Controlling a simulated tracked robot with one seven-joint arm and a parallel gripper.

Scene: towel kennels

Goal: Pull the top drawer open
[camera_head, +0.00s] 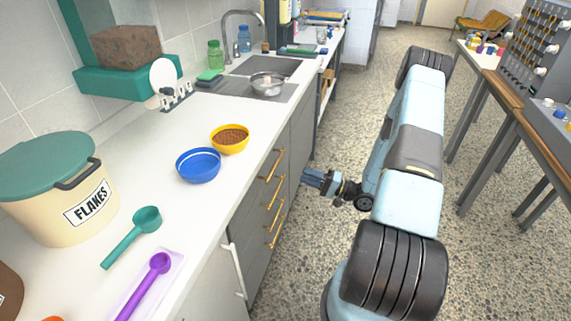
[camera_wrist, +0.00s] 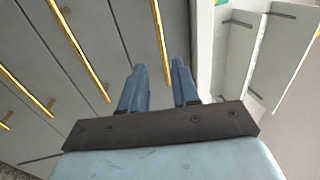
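The grey drawer stack stands under the white counter, with several long brass handles. The top drawer (camera_wrist: 181,28) carries the uppermost handle (camera_head: 272,165) and looks closed. In the wrist view the handle nearest the right edge of the fronts (camera_wrist: 158,32) appears to be this one; its end shows in the gap between my fingers. My gripper (camera_head: 305,178) is in front of the drawers, to the right of them in the head view, with a visible gap to the handles. In the wrist view my gripper (camera_wrist: 158,65) has its two blue fingers apart and nothing held.
The counter (camera_head: 165,215) holds a blue bowl (camera_head: 198,166), a yellow bowl of kibble (camera_head: 230,140), a flakes tub (camera_head: 62,200) and scoops. A white bar handle (camera_head: 235,270) is on the nearer cabinet. Speckled floor (camera_head: 310,255) is clear beside the drawers; a table (camera_head: 490,75) stands right.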

